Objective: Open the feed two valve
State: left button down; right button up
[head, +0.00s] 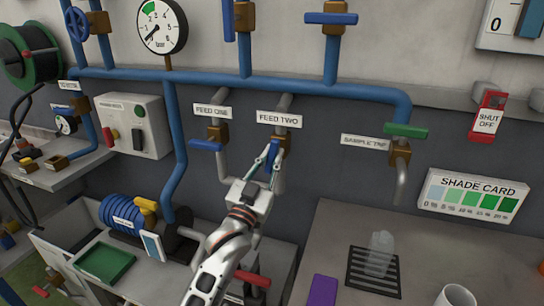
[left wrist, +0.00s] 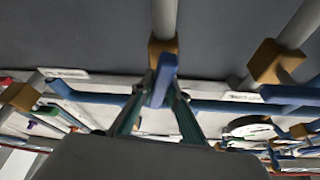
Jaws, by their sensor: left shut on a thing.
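The feed two valve has a brass body (head: 284,142) on a grey pipe under the label FEED TWO (head: 279,119). Its blue lever (head: 273,155) points downward, roughly along the pipe. My left gripper (head: 268,160) is shut on this lever, with one finger on each side. In the left wrist view the blue lever (left wrist: 162,82) stands between the two green-grey fingers (left wrist: 158,112), in front of the brass body (left wrist: 160,48). My right gripper is not in view.
The feed one valve, left of feed two, has a blue lever (head: 206,145) lying crosswise. The sample tap's green lever (head: 405,131) is at right. A clear bottle (head: 380,252) stands on a black grate over the grey bench (head: 330,230). A red lever (head: 253,279) is below my arm.

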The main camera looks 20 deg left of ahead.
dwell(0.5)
pick_arm(q)
jog(key=c, duration=2)
grip_release()
jog(key=shift+o, duration=0.2)
jog(key=shift+s+f, duration=0.3)
jog(key=shift+s, duration=0.15)
jog(key=v, duration=1.1)
